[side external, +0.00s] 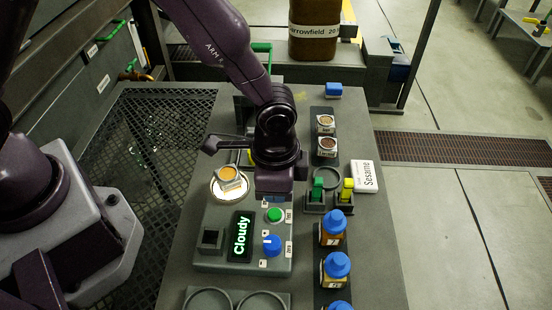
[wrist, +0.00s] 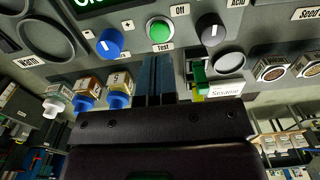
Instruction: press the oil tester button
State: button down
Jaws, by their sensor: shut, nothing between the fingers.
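The oil tester (side external: 212,258) is a grey panel box with a lit display (side external: 241,236) reading "Cloudy". Its round green button (side external: 274,215) sits right of the display, above a blue knob (side external: 272,246). In the wrist view the green button (wrist: 160,31) has a "Test" label below it, with the blue knob (wrist: 110,42) to its left. My gripper (side external: 273,196) is just behind the green button in the side view. Its blue-grey fingers (wrist: 155,60) are together and empty, with tips pointing toward the button. I cannot tell whether they touch it.
A small dish of orange-brown material (side external: 229,174) sits on the tester's round plate. Blue-capped bottles (side external: 334,229) stand in a row at right. Green and yellow pieces (side external: 330,190) and a "Sesame" card (side external: 364,176) lie close right of my gripper.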

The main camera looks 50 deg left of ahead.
aim_at(276, 214)
notch_tip(276, 214, up, 8)
dwell(0.8)
jog(key=s+a+r+n+t, duration=0.2)
jog(key=s+a+r+n, duration=0.2)
jog(key=a+r, duration=0.5)
jog(key=s+a+r+n+t, duration=0.3)
jog(key=s+a+r+n, duration=0.2)
jog(key=s+a+r, duration=0.3)
jog(key=a+r, duration=0.1)
jog(key=a, duration=0.2)
jog(key=shift+a+t, duration=0.2)
jog(key=shift+t, duration=0.1)
jog(key=c, duration=1.8)
grip_release()
